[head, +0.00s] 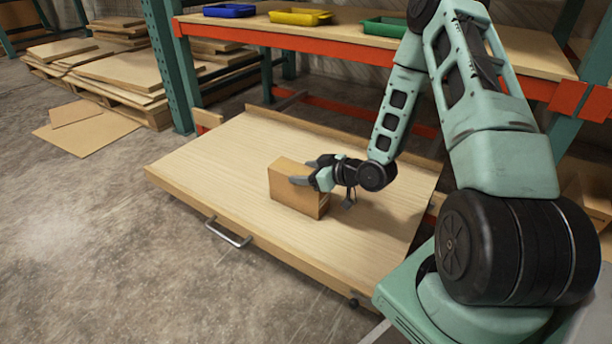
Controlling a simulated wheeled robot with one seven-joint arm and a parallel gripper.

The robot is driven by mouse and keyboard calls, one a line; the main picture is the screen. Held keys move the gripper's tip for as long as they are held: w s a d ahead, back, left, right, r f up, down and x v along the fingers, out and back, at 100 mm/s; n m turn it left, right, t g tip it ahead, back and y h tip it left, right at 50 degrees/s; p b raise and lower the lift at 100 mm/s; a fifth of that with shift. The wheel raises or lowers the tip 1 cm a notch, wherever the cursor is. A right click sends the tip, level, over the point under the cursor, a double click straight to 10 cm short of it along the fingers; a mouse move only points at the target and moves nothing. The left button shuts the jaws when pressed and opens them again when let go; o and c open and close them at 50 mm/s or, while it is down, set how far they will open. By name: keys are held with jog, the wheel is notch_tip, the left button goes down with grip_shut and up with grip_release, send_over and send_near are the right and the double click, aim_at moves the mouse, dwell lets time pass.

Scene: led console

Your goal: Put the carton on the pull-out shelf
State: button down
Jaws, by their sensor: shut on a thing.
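A brown carton (296,199) stands upright at the middle of the light wooden pull-out shelf (220,165). It appears to touch the shelf's surface. The shelf is pulled out from the rack, with a metal handle (228,232) on its front edge. My gripper (304,172) is shut on the carton from the right, near its upper part. One finger shows against the carton's near face and another shows beyond its top edge. The carton's far side and underside are hidden.
A rack with an orange beam (300,35) and green posts (168,60) stands behind the shelf. Blue (229,10), yellow (300,16) and green bins (384,26) sit on its upper board. Flat boards (110,75) are stacked at the back left. The shelf is bare around the carton.

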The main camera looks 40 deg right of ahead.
jog(key=shift+r, duration=0.15)
jog(key=shift+c, duration=1.9)
grip_release()
jog(key=shift+f, duration=0.2)
jog(key=shift+r, duration=0.1)
